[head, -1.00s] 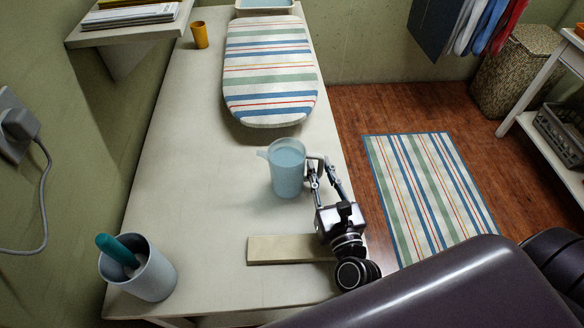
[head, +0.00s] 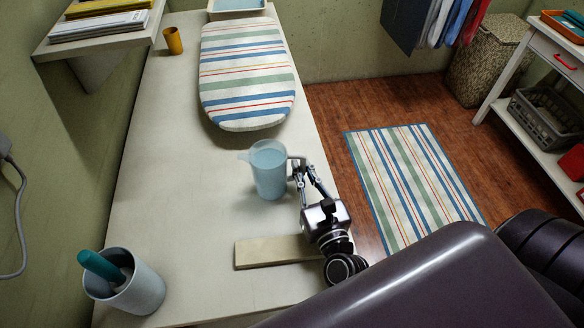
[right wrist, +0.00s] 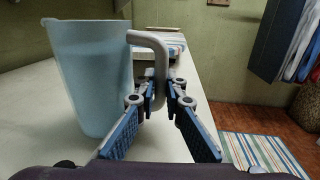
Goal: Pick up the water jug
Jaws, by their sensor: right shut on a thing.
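The water jug (head: 269,172) is light blue, with a spout at the left and a pale grey handle on the right. It stands upright over the white table (head: 180,150); I cannot tell whether its base touches the top. My right gripper (head: 305,170) is at the jug's right side, shut on the handle. In the right wrist view the jug (right wrist: 88,80) fills the left, and the gripper's fingers (right wrist: 160,90) close around the handle's vertical part. My left gripper is not in view.
A flat wooden board (head: 272,252) lies just in front of the jug. A grey cup with a teal-handled tool (head: 140,287) stands at the near left. A striped ironing board (head: 246,75) lies behind the jug. The table's left middle is clear.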

